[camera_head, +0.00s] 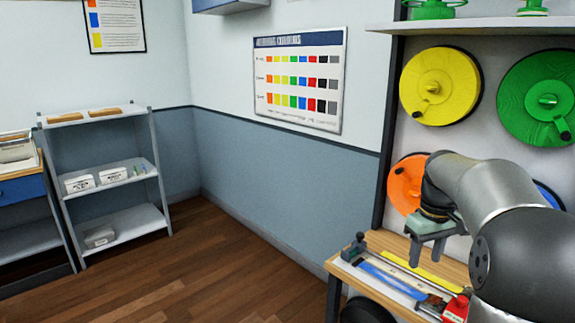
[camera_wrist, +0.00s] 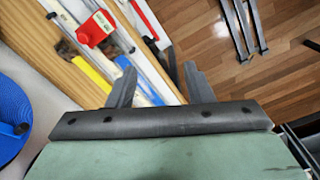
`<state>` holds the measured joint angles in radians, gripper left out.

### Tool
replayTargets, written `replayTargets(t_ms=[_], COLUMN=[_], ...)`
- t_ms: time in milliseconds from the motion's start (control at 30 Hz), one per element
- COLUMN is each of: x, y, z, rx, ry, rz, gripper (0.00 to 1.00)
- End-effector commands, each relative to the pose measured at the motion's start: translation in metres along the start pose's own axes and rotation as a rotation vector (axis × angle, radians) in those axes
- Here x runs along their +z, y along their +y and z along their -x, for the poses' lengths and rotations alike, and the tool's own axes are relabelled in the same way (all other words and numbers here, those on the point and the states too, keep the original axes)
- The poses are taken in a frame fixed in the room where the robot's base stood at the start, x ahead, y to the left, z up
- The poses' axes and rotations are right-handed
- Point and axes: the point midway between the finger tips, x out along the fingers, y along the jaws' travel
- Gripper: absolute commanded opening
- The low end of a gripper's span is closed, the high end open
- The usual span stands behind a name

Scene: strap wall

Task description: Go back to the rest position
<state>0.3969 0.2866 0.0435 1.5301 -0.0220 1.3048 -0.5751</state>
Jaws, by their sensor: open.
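My gripper (camera_head: 430,240) is at the right in the head view, in front of the strap wall and above the wooden workbench (camera_head: 457,270). In the wrist view my gripper (camera_wrist: 158,85) has its two fingers spread apart with nothing between them. Below it on the bench lie a long metal rail device, a blue strip (camera_head: 392,280) and a yellow strip (camera_head: 410,268). A red block (camera_head: 455,308) sits at the right end of the rail; it also shows in the wrist view (camera_wrist: 95,30).
Yellow (camera_head: 455,85), green (camera_head: 545,95) and orange (camera_head: 402,185) reels hang on the wall panel. A blue reel (camera_wrist: 14,115) is close at left in the wrist view. A grey shelf rack (camera_head: 125,170) stands far left. The wooden floor between is clear.

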Motion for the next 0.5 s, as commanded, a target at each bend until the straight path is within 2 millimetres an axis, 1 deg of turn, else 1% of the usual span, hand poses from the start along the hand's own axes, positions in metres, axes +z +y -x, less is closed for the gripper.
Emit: replayTargets(t_ms=[33,67,100,167,200,267,300,333,400,500], x=[0.015,0.024,0.039,0.064,0.082,0.11,0.128,0.14,0.166,0.192], y=[-0.038,-0.058,-0.084,-0.12,-0.142,-0.17,-0.186,-0.196,-0.215,-0.231], z=[-0.001,-0.004,-0.009,-0.02,-0.028,-0.042,-0.052,-0.059,-0.074,-0.09], rx=[0.002,0.003,0.004,0.003,0.002,-0.001,-0.003,-0.005,-0.008,-0.014], ry=[0.003,0.005,0.009,0.013,0.017,0.021,0.024,0.026,0.03,0.031], rz=[-0.01,-0.024,-0.041,-0.069,-0.087,-0.115,-0.132,-0.143,-0.168,-0.193], gripper=[0.47,0.47,0.47,0.47,0.47,0.47,0.47,0.47,0.47,0.47])
